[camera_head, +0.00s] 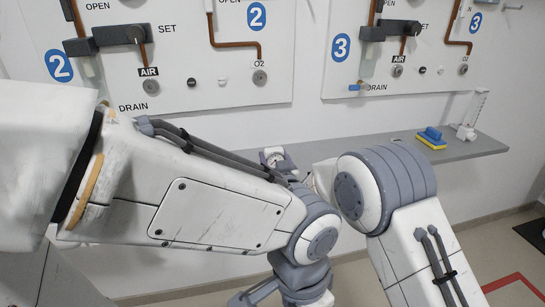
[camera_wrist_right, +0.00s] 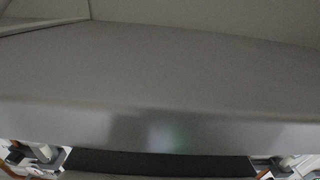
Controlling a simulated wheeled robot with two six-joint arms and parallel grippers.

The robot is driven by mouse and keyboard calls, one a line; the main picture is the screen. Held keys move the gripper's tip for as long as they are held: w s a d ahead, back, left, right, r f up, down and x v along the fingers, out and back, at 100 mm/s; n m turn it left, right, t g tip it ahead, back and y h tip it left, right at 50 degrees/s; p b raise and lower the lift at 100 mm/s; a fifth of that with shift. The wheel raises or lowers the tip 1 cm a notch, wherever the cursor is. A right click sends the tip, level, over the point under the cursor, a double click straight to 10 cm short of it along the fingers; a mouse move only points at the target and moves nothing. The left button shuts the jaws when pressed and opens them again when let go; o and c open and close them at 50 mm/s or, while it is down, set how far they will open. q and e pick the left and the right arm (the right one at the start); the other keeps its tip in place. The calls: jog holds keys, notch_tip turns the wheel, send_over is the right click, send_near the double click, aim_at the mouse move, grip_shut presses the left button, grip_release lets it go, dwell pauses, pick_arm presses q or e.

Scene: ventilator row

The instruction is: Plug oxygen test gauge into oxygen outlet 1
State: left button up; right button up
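A small gauge with a round white dial (camera_head: 274,157) shows at the front edge of the shelf, left of the right arm's wrist. My right gripper (camera_head: 290,166) seems to be right beside it, mostly hidden behind my arm links. I cannot tell whether its fingers hold the gauge. The right wrist view is mostly filled by a plain grey surface; no fingers can be made out there. My left arm crosses the head view from the left, and its gripper is not seen. Oxygen outlet 1 is not in view; the oxygen outlet of panel 2 (camera_head: 260,78) is.
Wall panel 2 (camera_head: 225,92) and wall panel 3 (camera_head: 430,82) carry valves, brown pipes and outlets. A grey shelf (camera_head: 470,150) runs below them, with a blue and yellow block (camera_head: 431,139) and a clear upright piece (camera_head: 472,112) at its right. My arms nearly meet at mid-picture.

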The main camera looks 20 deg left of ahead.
grip_shut()
jog(key=shift+w+r+p, duration=0.1)
jog(key=shift+r+p, duration=0.35)
jog(key=shift+r, duration=0.5)
jog(key=b+v, duration=0.2)
jog(key=v, duration=1.2)
jog(key=shift+b, duration=0.35)
